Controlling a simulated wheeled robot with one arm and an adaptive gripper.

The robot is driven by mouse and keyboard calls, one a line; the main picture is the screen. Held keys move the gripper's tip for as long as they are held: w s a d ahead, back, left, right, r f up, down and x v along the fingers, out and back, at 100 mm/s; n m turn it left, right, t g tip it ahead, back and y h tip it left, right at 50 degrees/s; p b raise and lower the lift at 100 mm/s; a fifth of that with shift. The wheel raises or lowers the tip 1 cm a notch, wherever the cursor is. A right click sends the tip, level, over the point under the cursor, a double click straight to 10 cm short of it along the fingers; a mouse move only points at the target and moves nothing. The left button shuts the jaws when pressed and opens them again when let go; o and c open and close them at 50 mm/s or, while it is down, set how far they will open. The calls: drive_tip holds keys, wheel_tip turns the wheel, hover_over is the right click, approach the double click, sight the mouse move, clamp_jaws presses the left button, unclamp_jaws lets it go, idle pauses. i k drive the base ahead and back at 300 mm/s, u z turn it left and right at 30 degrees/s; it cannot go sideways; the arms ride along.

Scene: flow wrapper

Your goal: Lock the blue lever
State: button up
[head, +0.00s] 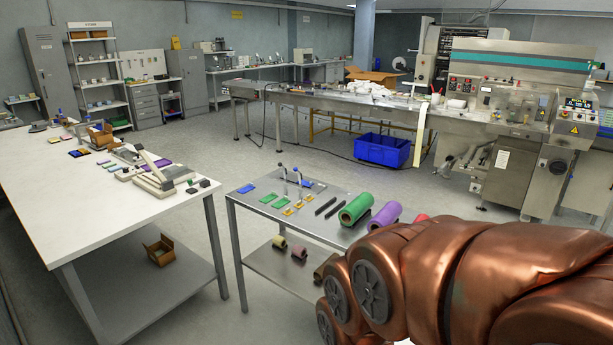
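Two thin upright pieces like levers, a left one (284,178) and a right one (299,183), stand on the small metal table (340,186). They look grey and are too small to read well. I cannot tell whether either is the blue lever, or whether it is locked. Flat blue pieces lie near them, one at the left (247,188) and others behind the right upright. My copper arm fills the lower right and covers part of this table. My gripper is not in view.
Green (355,209) and purple (385,215) rolls lie on the metal table beside two black bars (325,206). A long white table (110,205) stands left. Open floor lies between.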

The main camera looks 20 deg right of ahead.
sight(296, 170)
drive_tip(key=u, duration=0.05)
drive_tip(key=k, duration=0.65)
drive_tip(key=u, duration=0.6)
drive_tip(key=i, duration=1.15)
drive_tip(key=z, duration=0.35)
drive_tip(key=i, duration=1.9)
